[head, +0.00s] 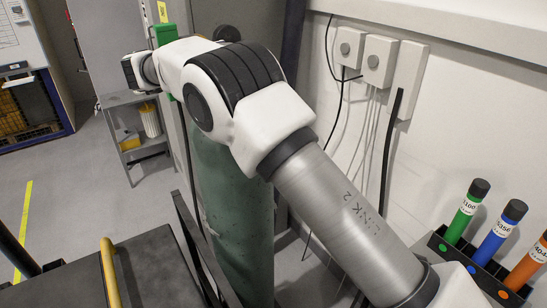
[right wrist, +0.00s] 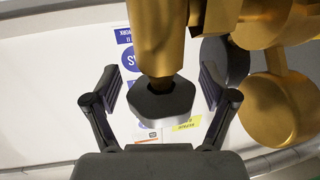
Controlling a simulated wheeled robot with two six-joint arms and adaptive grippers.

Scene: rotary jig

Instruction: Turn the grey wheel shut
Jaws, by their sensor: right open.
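The grey wheel (right wrist: 163,103) is a dark, faceted knob on the end of a brass valve stem (right wrist: 157,40) in the right wrist view. My right gripper (right wrist: 160,84) is open, with one finger on each side of the wheel. Gaps show between the wheel and both finger pads. A green gas cylinder (head: 232,215) stands upright in the middle of the head view, partly covered by my right arm. The wheel and my right gripper cannot be made out in the head view. My left gripper is in neither view.
Brass fittings (right wrist: 275,105) crowd the right of the wheel. White wall boxes (head: 380,60) with hanging cables are behind my arm. A black rack (head: 450,255) holds green, blue and orange tubes at right. A dark cart (head: 150,265) with a yellow handle stands lower left.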

